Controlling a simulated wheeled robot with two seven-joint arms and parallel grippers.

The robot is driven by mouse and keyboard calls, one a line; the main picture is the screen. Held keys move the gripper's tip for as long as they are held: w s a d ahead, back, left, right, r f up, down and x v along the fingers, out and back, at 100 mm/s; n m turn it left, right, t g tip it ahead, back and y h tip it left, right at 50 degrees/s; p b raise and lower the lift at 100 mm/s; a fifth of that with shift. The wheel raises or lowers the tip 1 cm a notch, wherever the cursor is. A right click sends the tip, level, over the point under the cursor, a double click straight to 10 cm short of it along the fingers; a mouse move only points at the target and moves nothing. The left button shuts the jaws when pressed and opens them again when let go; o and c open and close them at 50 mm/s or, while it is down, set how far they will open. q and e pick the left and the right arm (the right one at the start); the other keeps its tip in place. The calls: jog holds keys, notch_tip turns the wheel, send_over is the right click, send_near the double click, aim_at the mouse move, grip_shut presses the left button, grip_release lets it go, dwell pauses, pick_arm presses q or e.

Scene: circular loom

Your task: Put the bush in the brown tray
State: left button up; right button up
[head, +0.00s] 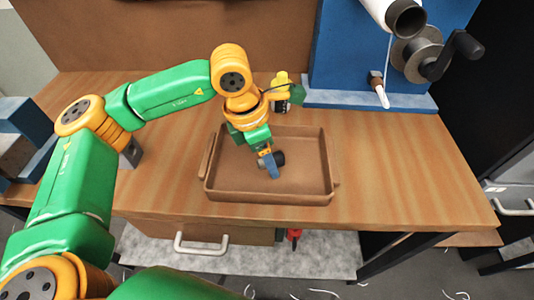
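The brown tray (230,190) stands on the wooden table, a shallow rectangular pan with raised walls and a handle on each short side. A small dark cylindrical piece, seemingly the bush (279,158), shows inside the tray's outline, right at my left fingers. My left gripper (268,164) points down over the middle of the tray with its blue fingertips at the dark piece. One finger covers part of it, so I cannot tell whether the fingers grip it or whether it touches the tray floor. My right gripper is not in view.
A blue stand (345,50) with a roller and a hand crank (465,45) is at the back right. A blue and grey block (18,140) is at the left edge. The table right of the tray (420,170) is clear. A drawer is below.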

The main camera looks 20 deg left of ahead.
pick_arm(q)
jog(key=v, duration=1.2)
jog(key=shift+r, duration=0.2)
jog(key=shift+f, duration=0.1)
